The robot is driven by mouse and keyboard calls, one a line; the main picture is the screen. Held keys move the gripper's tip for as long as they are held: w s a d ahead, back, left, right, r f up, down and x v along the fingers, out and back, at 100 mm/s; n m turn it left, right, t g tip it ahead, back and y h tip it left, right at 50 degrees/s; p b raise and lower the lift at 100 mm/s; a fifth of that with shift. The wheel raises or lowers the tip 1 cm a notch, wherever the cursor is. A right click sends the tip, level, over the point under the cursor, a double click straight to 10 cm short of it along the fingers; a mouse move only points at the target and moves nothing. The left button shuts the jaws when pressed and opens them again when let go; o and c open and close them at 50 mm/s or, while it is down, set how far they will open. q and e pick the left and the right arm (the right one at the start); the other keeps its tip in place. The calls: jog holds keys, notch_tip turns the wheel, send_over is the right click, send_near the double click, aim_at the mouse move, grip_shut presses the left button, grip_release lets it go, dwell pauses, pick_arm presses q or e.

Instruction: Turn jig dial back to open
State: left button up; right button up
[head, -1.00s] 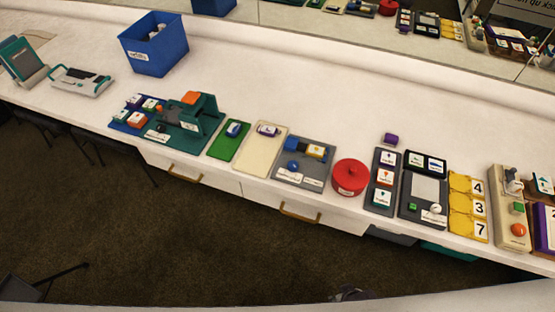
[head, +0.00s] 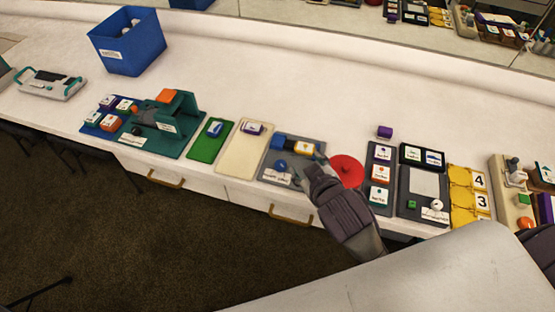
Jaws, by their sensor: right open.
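A grey board (head: 266,174) on the white counter carries a blue block with a yellow-edged tile and a round blue knob (head: 281,165). Its labels are too small to read. A teal fixture (head: 185,120) with an orange block (head: 166,96) stands further left. No dial mark can be read, so I cannot tell how the dial is set. My right gripper (head: 311,163) is open at the right edge of the grey board, beside the red round thing (head: 345,166). It hides part of both. I cannot tell whether it touches the board. My left gripper is out of view.
Green (head: 210,140) and cream (head: 243,153) boards lie left of the grey board. A dark tile board (head: 380,177) and yellow number plates (head: 468,193) stand to the right. A blue bin (head: 128,45) stands at the back left.

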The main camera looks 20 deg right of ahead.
jog(key=w+a+r+n+t+y, duration=0.4)
jog(key=a+r+n, duration=0.1)
jog(key=r, duration=0.5)
jog(key=w+a+r+n+t+y, duration=0.4)
jog(key=a+r+n, duration=0.15)
jog(key=r, duration=0.45)
jog(key=s+a+r+n+g+y, duration=0.1)
jog(key=s+a+n+g+y, duration=0.2)
jog(key=a+n+g+y, duration=0.65)
jog(key=s+a+r+n+g+y, duration=0.1)
jog(key=s+a+n+g+y, duration=0.4)
jog(key=n, duration=0.9)
jog(key=n+g+h, duration=0.5)
jog(key=n+h, duration=0.1)
jog(key=h, duration=1.6)
send_near(280, 163)
jog(key=shift+g, duration=0.25)
notch_tip(280, 163, down, 9)
jog(key=shift+w+f+p, duration=0.1)
jog(key=shift+p, duration=0.8)
